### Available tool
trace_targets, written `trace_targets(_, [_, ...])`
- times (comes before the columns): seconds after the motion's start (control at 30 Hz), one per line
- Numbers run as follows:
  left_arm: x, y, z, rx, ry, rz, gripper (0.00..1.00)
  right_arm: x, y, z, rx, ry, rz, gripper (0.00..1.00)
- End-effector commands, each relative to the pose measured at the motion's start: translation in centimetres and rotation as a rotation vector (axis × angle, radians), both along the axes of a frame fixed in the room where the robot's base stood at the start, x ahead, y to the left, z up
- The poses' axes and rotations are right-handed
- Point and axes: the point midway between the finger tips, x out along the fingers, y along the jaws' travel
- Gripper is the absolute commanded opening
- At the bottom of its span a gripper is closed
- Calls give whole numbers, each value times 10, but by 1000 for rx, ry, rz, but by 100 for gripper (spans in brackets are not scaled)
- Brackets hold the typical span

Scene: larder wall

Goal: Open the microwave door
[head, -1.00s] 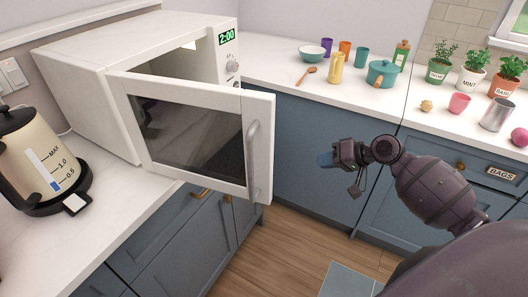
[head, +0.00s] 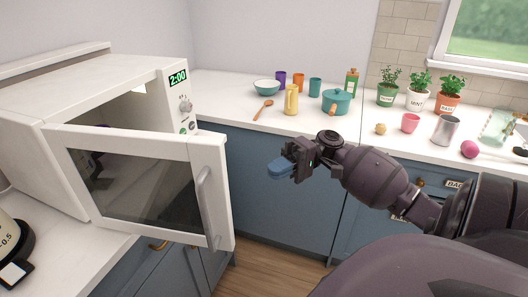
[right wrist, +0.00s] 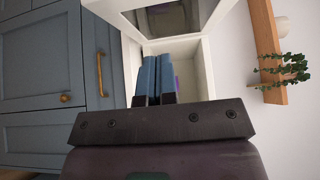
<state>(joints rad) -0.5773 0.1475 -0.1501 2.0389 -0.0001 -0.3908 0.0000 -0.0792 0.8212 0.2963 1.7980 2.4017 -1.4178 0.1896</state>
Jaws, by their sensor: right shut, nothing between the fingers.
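The white microwave (head: 90,88) stands on the counter at the left in the head view. Its door (head: 137,190) is ajar, swung out toward me, with a dark window and a grey vertical handle (head: 207,205) near its right edge. Part of the interior shows in the gap above the door. My right gripper (head: 281,168) is to the right of the door, apart from the handle, shut and empty. Its blue fingers lie together in the right wrist view (right wrist: 152,78), with white microwave parts beyond them. My left gripper is not in view.
A kettle (head: 10,240) stands at the lower left. On the back counter are a teal pot (head: 337,101), a yellow bottle (head: 291,99), a wooden spoon (head: 263,109), cups and potted herbs (head: 419,92). Blue cabinets (head: 262,200) run below. Open space lies between door and gripper.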

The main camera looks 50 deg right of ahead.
Motion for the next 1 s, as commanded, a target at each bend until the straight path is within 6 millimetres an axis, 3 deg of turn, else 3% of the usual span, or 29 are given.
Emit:
trace_targets(0.5, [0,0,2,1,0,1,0,18,88,1,-1,-3,2,0])
trace_targets(0.73, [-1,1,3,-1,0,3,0,1,110,0,-1,-1,0,0])
trace_targets(1.0, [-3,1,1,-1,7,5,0,-4,118,-1,-2,0,-2,0])
